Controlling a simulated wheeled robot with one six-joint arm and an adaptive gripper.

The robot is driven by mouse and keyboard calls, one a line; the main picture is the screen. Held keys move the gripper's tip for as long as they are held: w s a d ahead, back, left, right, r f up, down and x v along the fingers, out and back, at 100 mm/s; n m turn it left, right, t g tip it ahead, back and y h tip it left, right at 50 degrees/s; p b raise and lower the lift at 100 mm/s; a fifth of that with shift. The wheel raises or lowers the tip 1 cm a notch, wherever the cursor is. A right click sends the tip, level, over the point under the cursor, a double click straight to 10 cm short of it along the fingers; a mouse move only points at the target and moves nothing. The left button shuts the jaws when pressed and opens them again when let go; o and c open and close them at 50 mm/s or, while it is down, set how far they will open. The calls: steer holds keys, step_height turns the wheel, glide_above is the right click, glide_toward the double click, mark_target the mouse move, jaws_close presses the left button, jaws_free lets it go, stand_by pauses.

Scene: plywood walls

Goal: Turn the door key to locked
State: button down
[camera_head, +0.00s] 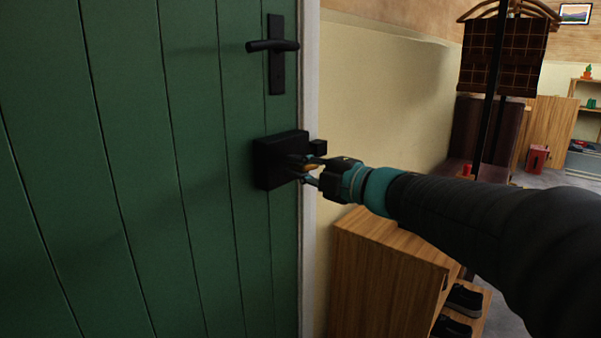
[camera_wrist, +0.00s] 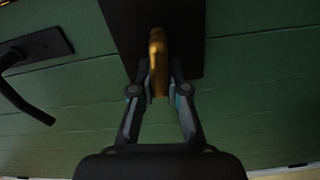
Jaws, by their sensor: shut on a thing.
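The door key (camera_wrist: 158,50) is brass and stands out from a black lock box (camera_head: 268,164) on the green door (camera_head: 150,120). My gripper (camera_head: 312,168) reaches the lock box from the right in the head view. In the wrist view my gripper (camera_wrist: 160,92) has its two fingers on either side of the key, shut on it. The lock box (camera_wrist: 185,25) shows behind the key there. In the head view only a small bit of the key shows between the fingers. I cannot tell the key's exact turn angle.
A black door handle (camera_head: 272,46) sits above the lock box; it also shows in the wrist view (camera_wrist: 25,95). A wooden shoe cabinet (camera_head: 385,255) stands below my arm. A coat stand with a dark checked garment (camera_head: 505,58) is at the back right.

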steer(key=shift+f+n, duration=0.15)
steer(key=shift+n, duration=0.55)
steer(key=c, duration=1.2)
jaws_free()
steer(key=shift+o, duration=0.2)
steer(key=shift+d, duration=0.1)
steer(key=v, duration=1.1)
steer(key=shift+s+d, duration=0.25)
steer(key=shift+s, duration=0.1)
